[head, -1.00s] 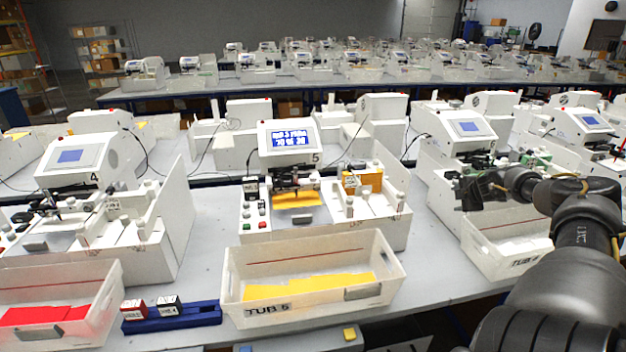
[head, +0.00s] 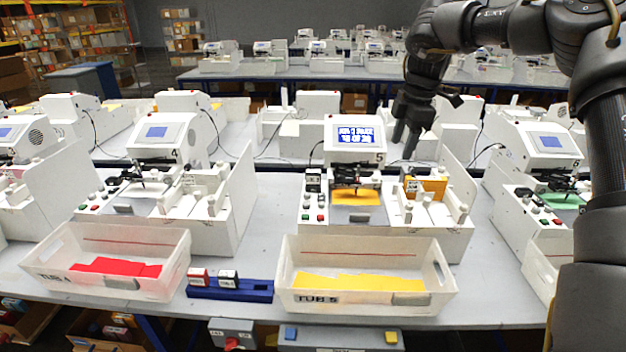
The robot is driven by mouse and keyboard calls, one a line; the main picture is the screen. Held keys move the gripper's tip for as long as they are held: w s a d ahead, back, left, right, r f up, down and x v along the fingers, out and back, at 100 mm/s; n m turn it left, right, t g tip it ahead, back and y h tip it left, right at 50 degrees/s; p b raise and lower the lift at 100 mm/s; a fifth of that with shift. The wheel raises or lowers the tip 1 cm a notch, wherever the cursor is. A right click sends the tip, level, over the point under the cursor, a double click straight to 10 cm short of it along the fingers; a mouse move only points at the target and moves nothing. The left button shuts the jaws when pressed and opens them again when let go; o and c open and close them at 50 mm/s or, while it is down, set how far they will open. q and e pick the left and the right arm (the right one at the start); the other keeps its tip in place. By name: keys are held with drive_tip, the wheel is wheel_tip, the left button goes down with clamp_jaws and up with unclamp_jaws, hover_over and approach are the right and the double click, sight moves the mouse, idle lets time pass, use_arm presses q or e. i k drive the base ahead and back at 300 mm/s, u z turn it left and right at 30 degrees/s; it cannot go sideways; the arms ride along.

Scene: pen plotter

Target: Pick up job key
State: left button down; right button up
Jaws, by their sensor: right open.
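Small blocks with white labels, which look like job keys, sit in a blue rack (head: 230,290) on the table: a red one (head: 199,276) and a dark one (head: 228,277). Another dark labelled block (head: 313,180) stands at the left of plotter 5 (head: 355,145), above its buttons. I cannot tell which one the task names. My right gripper (head: 403,147) is open and empty. It points down in the air by the right side of plotter 5's screen, away from the rack. My left gripper is out of view.
Tub 5 (head: 367,299) with yellow sheets stands right of the rack, and tub 4 (head: 60,281) with red sheets stands left. An orange block (head: 426,187) is on plotter 5. Grey boxes (head: 232,333) hang below the table edge. The air above the rack is clear.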

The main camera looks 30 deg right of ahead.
sight(312, 176)
drive_tip(key=i, duration=1.5)
